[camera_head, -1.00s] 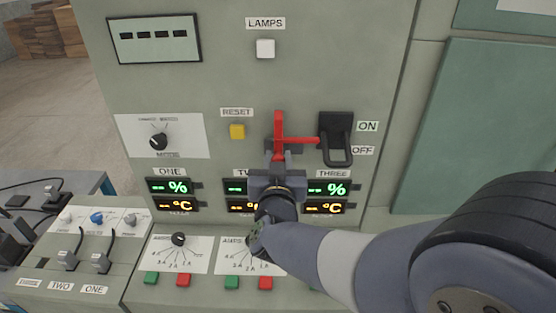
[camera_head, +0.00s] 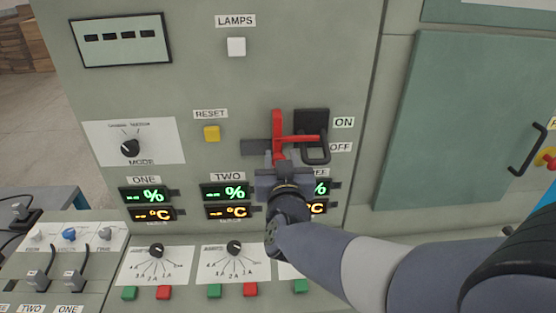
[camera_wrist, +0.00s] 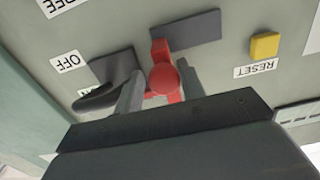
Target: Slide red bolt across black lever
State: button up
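The red bolt (camera_head: 277,128) has an upright handle and a bar that points right. In the head view the bar crosses in front of the upper part of the black lever (camera_head: 316,151). The lever's loop hangs down beside the OFF label. My gripper (camera_head: 281,166) is at the lower end of the bolt's handle. In the wrist view its two fingers (camera_wrist: 163,90) stand on either side of the handle, closed in on it, with the round red knob (camera_wrist: 163,78) between them. The gripper hides the lower end of the handle in the head view.
A dark slide plate (camera_head: 256,147) sits behind the bolt. The yellow RESET button (camera_head: 212,133) is to the left, and the displays (camera_head: 225,191) are below. A green door with a black handle (camera_head: 527,150) is at the right. Switches stand on the desk at lower left.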

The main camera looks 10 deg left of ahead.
jog(key=shift+o, duration=0.9)
jog(key=shift+s, duration=0.1)
jog(key=v, duration=1)
jog(key=shift+s, duration=0.25)
jog(key=shift+d, duration=0.1)
jog(key=x, duration=1)
jog(key=shift+w, duration=0.35)
jog(key=shift+a, duration=0.55)
jog(key=shift+s+r, duration=0.1)
